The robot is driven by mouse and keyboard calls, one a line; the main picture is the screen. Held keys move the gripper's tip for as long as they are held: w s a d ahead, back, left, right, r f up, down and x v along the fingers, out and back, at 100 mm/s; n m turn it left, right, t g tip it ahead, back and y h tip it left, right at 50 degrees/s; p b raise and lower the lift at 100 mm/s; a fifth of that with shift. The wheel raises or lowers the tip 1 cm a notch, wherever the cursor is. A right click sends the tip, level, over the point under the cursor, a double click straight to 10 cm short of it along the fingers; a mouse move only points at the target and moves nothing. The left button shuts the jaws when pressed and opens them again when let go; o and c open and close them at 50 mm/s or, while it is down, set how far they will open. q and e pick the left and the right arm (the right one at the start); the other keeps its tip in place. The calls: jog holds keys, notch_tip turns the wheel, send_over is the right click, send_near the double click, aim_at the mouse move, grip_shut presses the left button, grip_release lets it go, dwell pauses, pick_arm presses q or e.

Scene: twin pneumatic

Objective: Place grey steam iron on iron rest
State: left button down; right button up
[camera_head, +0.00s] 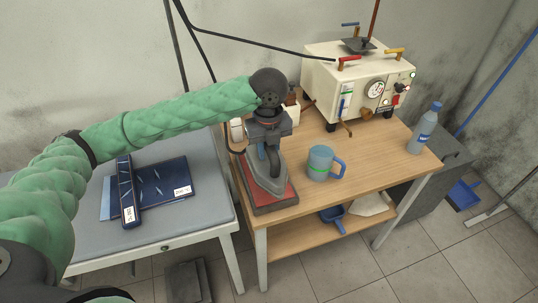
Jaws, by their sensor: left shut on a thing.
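The grey steam iron (268,185) is at the left end of the wooden table, in or just over the iron rest. The iron rest (284,203) is a dark tray with a red pad, near the table's front left corner. My left gripper (268,145) points down from above and is shut on the iron's handle. The gripper and iron hide the back of the rest. I cannot tell whether the iron's sole touches the pad. My right gripper is not in view.
A blue-grey mug (320,163) stands right of the rest. A cream boiler machine (362,85) stands at the back, and a blue bottle (424,128) at the right edge. Dark blue folders (165,188) lie on the grey table (205,207) at left. The table's front middle is clear.

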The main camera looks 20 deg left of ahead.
pick_arm(q)
jog(key=shift+w+a+f+p, duration=0.75)
jog(key=shift+w+f+p, duration=0.1)
jog(key=shift+w+f, duration=0.7)
jog(key=shift+w+a+f+p, duration=0.75)
jog(key=shift+w+f+p, duration=0.15)
jog(key=shift+w+f, duration=0.65)
jog(key=shift+w+a+f+p, duration=0.8)
jog(key=shift+w+f, duration=0.5)
jog(key=shift+f, duration=0.4)
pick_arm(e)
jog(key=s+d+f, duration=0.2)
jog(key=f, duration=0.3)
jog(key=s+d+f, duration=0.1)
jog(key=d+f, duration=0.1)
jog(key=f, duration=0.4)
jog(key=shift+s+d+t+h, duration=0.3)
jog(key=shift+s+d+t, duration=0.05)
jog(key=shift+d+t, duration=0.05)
pick_arm(q)
jog(key=c, duration=1.5)
grip_release()
jog(key=shift+s+f, duration=0.1)
jog(key=shift+f, duration=0.1)
jog(key=o, duration=0.3)
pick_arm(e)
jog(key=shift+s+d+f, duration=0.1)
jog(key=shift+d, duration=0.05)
